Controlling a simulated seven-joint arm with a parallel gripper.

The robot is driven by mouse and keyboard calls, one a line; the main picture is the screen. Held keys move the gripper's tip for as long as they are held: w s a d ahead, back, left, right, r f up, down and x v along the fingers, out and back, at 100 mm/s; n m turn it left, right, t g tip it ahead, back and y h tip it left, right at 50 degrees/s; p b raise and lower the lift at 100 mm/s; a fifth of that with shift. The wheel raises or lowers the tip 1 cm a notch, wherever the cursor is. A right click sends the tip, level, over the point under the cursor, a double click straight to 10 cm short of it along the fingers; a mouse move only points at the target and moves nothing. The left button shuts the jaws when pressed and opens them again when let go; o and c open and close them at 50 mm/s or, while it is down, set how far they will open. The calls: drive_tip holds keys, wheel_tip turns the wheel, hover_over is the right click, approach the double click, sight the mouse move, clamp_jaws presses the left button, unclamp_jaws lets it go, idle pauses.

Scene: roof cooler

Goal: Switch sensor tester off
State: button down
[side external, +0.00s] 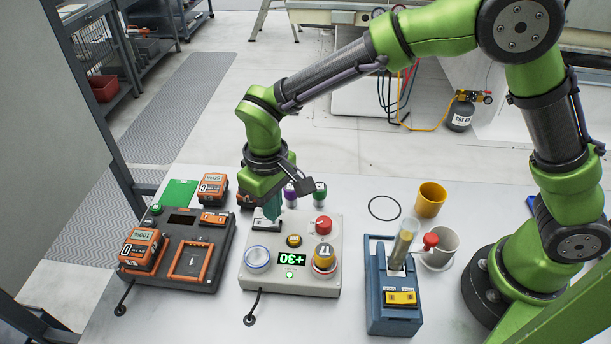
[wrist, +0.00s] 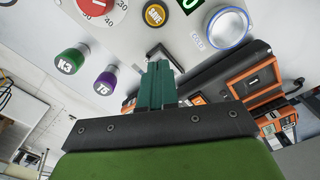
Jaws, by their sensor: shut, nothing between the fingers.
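A light grey control box (side external: 287,280), which I take for the sensor tester, sits mid-table with a lit green display (side external: 291,259) reading +30 and a lit green lamp (side external: 289,274). A switch (side external: 262,225) lies at its far left corner. My gripper (side external: 272,214) is shut and empty, its teal fingertips at this switch. In the wrist view the fingertips (wrist: 160,66) lie over the switch's dark frame (wrist: 157,50) and hide most of it. I cannot tell whether they touch, or which way the switch is set.
A dark battery charger (side external: 210,252) stands left. A blue device (side external: 392,320), an orange cup (side external: 431,199) and a white mug (side external: 441,247) stand right.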

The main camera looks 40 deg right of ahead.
sight(278, 223)
drive_tip(key=shift+f, duration=1)
idle(0.3)
drive_tip(key=shift+r, duration=3.55)
drive_tip(key=shift+f, duration=0.15)
drive_tip(key=shift+s+d+f, duration=0.15)
drive_tip(key=shift+s+f, duration=0.15)
drive_tip(key=shift+s, duration=0.15)
drive_tip(key=s+d+r+m+t, duration=0.2)
drive_tip(key=s+d+r, duration=0.2)
drive_tip(key=d, duration=0.3)
drive_tip(key=s+d+r+m+t+y, duration=0.1)
drive_tip(key=s+d+r+m+t, duration=0.1)
drive_tip(key=s+d+r, duration=0.2)
drive_tip(key=s+d+r+m+t+y, duration=0.1)
drive_tip(key=s+d+r+m+t, duration=0.2)
drive_tip(key=d, duration=0.7)
drive_tip(key=shift+s+d+r, duration=0.15)
drive_tip(key=shift+s+r, duration=0.65)
drive_tip(key=shift+s, duration=0.3)
